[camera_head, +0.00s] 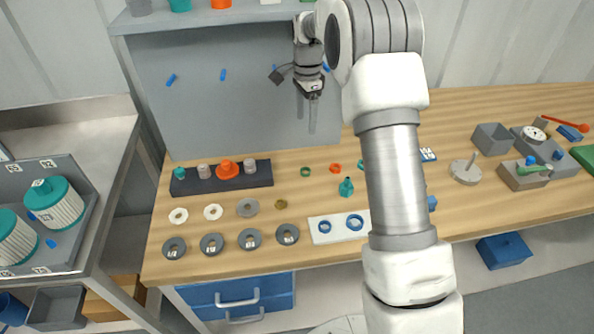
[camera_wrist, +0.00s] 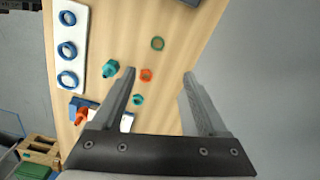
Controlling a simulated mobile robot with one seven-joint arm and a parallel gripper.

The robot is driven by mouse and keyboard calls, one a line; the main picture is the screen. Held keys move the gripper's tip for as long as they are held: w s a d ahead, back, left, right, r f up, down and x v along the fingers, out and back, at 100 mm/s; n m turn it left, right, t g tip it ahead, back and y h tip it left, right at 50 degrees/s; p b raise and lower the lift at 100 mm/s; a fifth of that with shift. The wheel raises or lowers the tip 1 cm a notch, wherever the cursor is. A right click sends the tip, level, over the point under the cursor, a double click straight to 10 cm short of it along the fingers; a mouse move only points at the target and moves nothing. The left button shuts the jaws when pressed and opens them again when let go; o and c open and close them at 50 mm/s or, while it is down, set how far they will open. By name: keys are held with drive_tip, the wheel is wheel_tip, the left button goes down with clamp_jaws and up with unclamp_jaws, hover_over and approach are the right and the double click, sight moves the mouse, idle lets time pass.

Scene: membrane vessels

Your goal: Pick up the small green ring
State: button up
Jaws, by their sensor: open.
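The small green ring (camera_head: 306,171) lies flat on the wooden table near its back edge, left of an orange ring (camera_head: 335,168). In the wrist view the green ring (camera_wrist: 152,44) lies beyond the fingertips, above the orange ring (camera_wrist: 146,75). A teal ring (camera_wrist: 137,99) also shows there, below the orange one. My gripper (camera_head: 306,115) is above the back of the table, pointing down. In the wrist view my gripper (camera_wrist: 159,73) is open, with nothing held between its fingers.
A teal fitting (camera_head: 346,187) and a white plate with blue rings (camera_head: 339,238) stand in front. A dark block with several fittings (camera_head: 185,186) is to the left. A grey panel (camera_head: 230,110) rises behind the table. My arm hides part of the table.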

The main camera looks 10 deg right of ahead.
wheel_tip(320, 180, down, 12)
drive_tip(key=shift+f, duration=0.1)
drive_tip(key=shift+s+d+f+p, duration=0.15)
drive_tip(key=shift+f+p, duration=0.2)
drive_tip(key=shift+f, duration=1)
drive_tip(key=shift+s+a+f+p, duration=0.1)
drive_tip(key=shift+f+p, duration=0.2)
drive_tip(key=shift+f, duration=1.05)
clamp_jaws()
